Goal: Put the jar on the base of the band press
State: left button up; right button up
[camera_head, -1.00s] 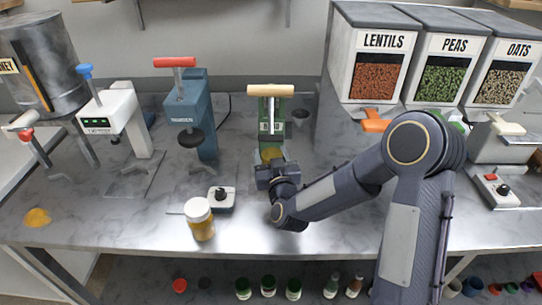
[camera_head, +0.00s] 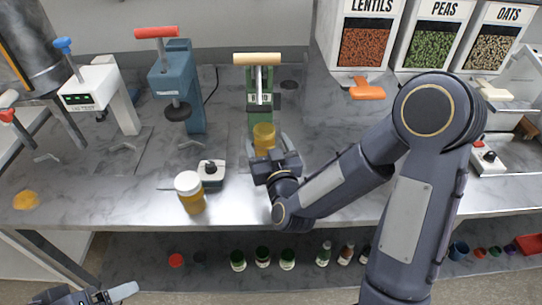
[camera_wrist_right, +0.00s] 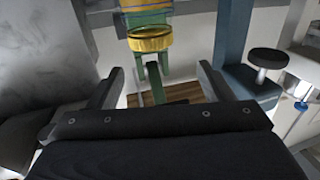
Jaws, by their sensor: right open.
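An amber-yellow jar (camera_head: 264,136) stands upright on the base of the green press with the wooden handle (camera_head: 257,59), under its head. The jar's gold end also shows in the right wrist view (camera_wrist_right: 150,39), against the green press. My right gripper (camera_head: 268,148) is just in front of the jar, its fingers spread apart. In the wrist view nothing is gripped between the fingers, and the jar appears beyond the tips. The jar's lower edge is partly hidden by the gripper. My left gripper (camera_head: 97,297) is only partly in view at the bottom left.
A white-lidded jar with orange contents (camera_head: 191,194) stands near the bench's front edge, beside a small switch box (camera_head: 211,174). A blue press (camera_head: 178,89) and a white press (camera_head: 104,92) stand left. Grain dispensers (camera_head: 368,44) stand right. Bench front is otherwise mostly clear.

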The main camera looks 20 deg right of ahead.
jog(key=s+d+g+y, duration=0.2)
jog(key=s+g, duration=0.4)
jog(key=s, duration=0.7)
jog(key=s+d+f+m+g+y, duration=0.1)
jog(key=s+g, duration=0.5)
jog(key=s, duration=0.8)
jog(key=shift+d+y, duration=0.55)
jog(key=shift+y, duration=0.35)
jog(key=shift+s, duration=0.1)
